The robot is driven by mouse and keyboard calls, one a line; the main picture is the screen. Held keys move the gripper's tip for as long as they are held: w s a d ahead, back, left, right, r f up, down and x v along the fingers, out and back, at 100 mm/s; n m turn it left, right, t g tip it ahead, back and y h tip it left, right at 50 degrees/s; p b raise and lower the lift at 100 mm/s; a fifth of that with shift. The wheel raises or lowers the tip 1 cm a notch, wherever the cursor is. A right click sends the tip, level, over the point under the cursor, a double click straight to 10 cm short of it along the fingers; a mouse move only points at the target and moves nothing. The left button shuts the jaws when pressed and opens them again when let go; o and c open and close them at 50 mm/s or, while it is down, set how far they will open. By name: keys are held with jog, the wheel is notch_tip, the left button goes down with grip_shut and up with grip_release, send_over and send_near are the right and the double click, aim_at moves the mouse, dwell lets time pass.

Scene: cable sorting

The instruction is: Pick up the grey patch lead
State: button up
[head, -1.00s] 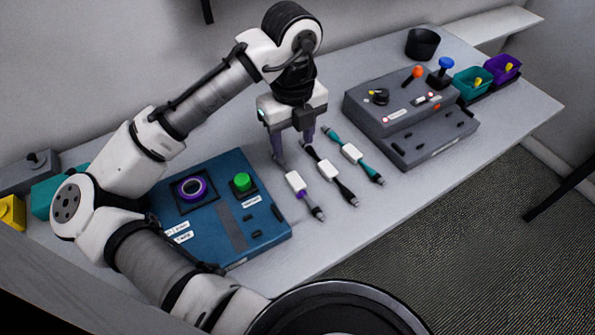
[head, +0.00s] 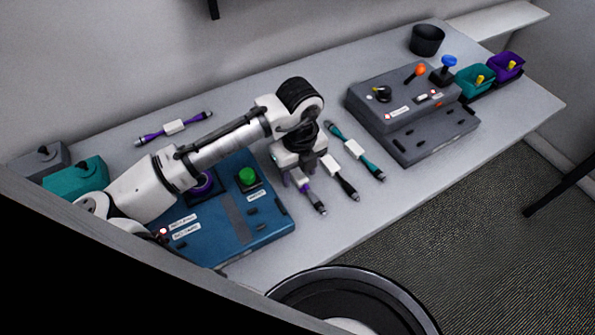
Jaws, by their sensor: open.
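No plainly grey lead shows; the nearest in colour is a dark, almost black patch lead (head: 346,186) with a white tag, its far end hidden by my gripper. A purple lead (head: 314,201) lies to its left, partly covered by my gripper. A teal lead (head: 371,167) with a white tag lies to its right. My gripper (head: 301,177) is open, pointing down low over the purple and dark leads. The fingertips are hard to make out, and I cannot tell whether they touch a lead.
A blue panel (head: 272,224) with a green button stands left of the leads. A grey control box (head: 412,150) stands to the right. Another purple lead (head: 150,137) lies at the back left. Teal (head: 461,82) and purple (head: 520,65) bins stand far right. The front table strip is clear.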

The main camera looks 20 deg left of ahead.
jog(key=c, duration=1.1)
jog(key=shift+r, duration=0.1)
notch_tip(320, 180, up, 20)
jog(key=b, duration=0.2)
